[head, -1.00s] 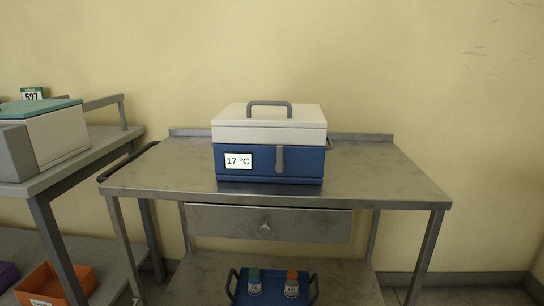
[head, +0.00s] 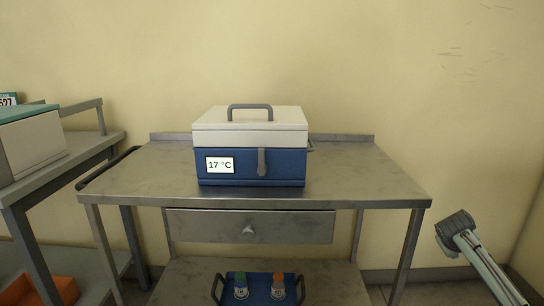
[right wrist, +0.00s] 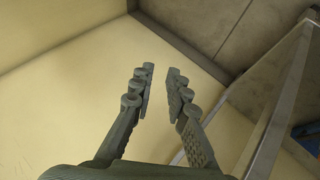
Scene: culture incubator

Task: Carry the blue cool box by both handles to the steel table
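The blue cool box (head: 283,168) stands upright on a steel table-like cart (head: 370,185) in the head view. It has a white lid, a grey top handle, a grey front latch and a display reading 17 °C. A bit of a side handle (head: 311,146) shows at its right; the left side handle is not visible. My right gripper (head: 455,225) is to the right of the cart, apart from it and well away from the box. In the right wrist view its fingers (right wrist: 160,75) are parted with nothing between them. My left gripper is not in view.
The cart has a drawer (head: 205,225), a dark bar (head: 105,170) on its left and a lower shelf with a blue tray (head: 259,279) holding two bottles. A grey rack (head: 75,165) with a white, teal-topped box (head: 35,142) and an orange bin (head: 50,290) stands left.

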